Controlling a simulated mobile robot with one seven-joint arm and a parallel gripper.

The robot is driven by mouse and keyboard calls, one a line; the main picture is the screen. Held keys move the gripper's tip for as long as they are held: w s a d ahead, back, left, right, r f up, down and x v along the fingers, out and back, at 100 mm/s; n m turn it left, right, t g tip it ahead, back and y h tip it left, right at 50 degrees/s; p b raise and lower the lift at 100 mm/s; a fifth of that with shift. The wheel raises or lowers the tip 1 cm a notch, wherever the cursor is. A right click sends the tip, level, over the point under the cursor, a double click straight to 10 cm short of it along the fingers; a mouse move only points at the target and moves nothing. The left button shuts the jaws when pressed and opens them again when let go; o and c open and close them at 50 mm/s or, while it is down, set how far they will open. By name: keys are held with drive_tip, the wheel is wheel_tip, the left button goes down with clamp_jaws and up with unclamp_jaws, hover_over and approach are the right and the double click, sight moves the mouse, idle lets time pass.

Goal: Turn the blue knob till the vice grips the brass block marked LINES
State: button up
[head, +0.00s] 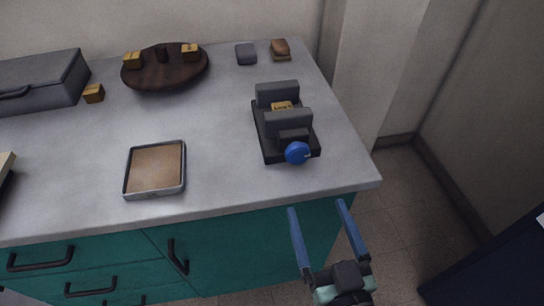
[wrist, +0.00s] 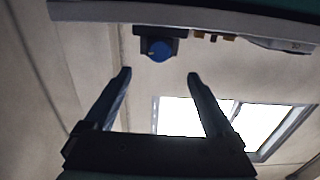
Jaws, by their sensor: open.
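The black vice (head: 266,135) stands at the right end of the grey worktop, with two grey jaws and the blue knob (head: 297,152) at its front. The brass block (head: 282,107) with dark lettering sits between the jaws; the lettering is too small to read, and I cannot tell whether both jaws touch it. In the wrist view the blue knob (wrist: 159,50) shows beyond my fingertips, on the dark vice (wrist: 175,32). My gripper (head: 317,208) is open and empty, in front of the worktop's edge, apart from the knob.
A round dark wooden stand (head: 165,75) bears brass blocks; another brass block (head: 94,93) lies beside a grey case (head: 45,80). A square tray (head: 155,190) lies front left. A grey block (head: 246,54) and a brown item (head: 281,48) stand behind the vice. Worktop between tray and vice is clear.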

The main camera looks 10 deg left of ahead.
sight(299, 158)
drive_tip(key=p+x, duration=0.2)
drive_tip(key=x, duration=1.1)
drive_tip(key=shift+c, duration=0.2)
drive_tip(key=c, duration=1.3)
